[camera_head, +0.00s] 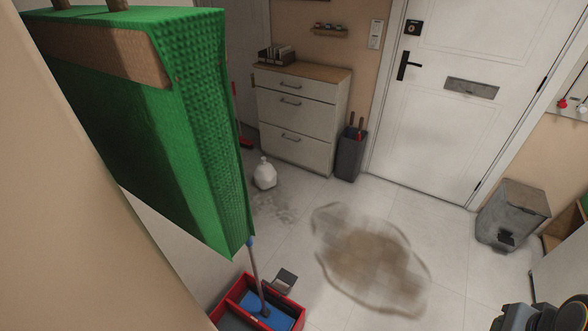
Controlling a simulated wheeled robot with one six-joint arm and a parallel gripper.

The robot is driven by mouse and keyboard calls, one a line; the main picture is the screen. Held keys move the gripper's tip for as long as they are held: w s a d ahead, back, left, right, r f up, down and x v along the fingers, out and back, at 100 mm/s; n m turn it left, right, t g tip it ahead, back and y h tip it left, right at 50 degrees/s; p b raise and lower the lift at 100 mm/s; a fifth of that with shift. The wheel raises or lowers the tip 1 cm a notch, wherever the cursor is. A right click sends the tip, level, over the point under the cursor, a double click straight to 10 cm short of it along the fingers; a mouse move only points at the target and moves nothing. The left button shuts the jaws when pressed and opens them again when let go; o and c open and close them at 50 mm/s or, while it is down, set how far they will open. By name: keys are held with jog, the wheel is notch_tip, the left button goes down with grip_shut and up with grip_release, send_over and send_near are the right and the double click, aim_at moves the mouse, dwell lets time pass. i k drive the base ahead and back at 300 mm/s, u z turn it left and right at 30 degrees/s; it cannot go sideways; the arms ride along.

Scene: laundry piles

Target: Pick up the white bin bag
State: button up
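The white bin bag (265,173) stands on the tiled floor in the head view, left of the middle, in front of the white drawer cabinet. It is small and rounded, with a knotted top. Nothing visible touches it except the floor. A dark mechanical part with an orange ring shows at the bottom right corner and looks like part of my arm. My gripper's fingers are not in the picture.
A green textured block (150,110) fills the upper left. A red container (290,292) with a blue inside and a handle stands below. A brown stain (370,262) covers the central floor. The cabinet (297,120), a grey bin (350,158), the door (440,95) and a pedal bin (512,212) line the back.

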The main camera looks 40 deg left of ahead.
aim_at(265, 174)
jog(key=u, duration=0.05)
jog(key=i, duration=1.15)
jog(key=u, duration=1.3)
jog(key=i, duration=0.9)
jog(key=u, duration=0.95)
jog(key=k, duration=0.55)
jog(key=z, duration=0.35)
jog(key=i, duration=1.75)
jog(key=u, duration=0.7)
jog(key=i, duration=1.35)
jog(key=u, duration=1.1)
jog(key=i, duration=0.3)
jog(key=u, duration=0.15)
